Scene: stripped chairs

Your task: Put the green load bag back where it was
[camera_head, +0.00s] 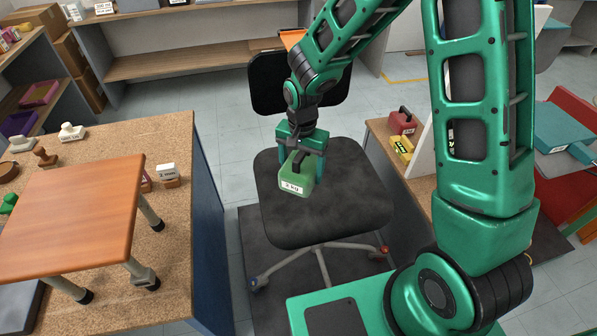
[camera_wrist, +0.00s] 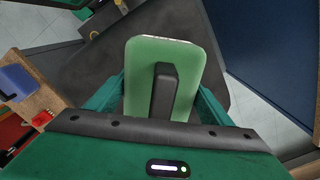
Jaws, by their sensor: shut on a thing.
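The green load bag (camera_head: 296,178) has a white label and a dark handle on top. My gripper (camera_head: 301,150) is shut on it and holds it over the seat of the black chair (camera_head: 335,205). In the head view I cannot tell whether the bag touches the seat. In the wrist view the green bag (camera_wrist: 165,60) fills the middle, with its dark handle between my gripper's fingers (camera_wrist: 160,98). On the bench at the right sit a red load bag (camera_head: 402,122) and a yellow one (camera_head: 401,147).
Shelves line the back.

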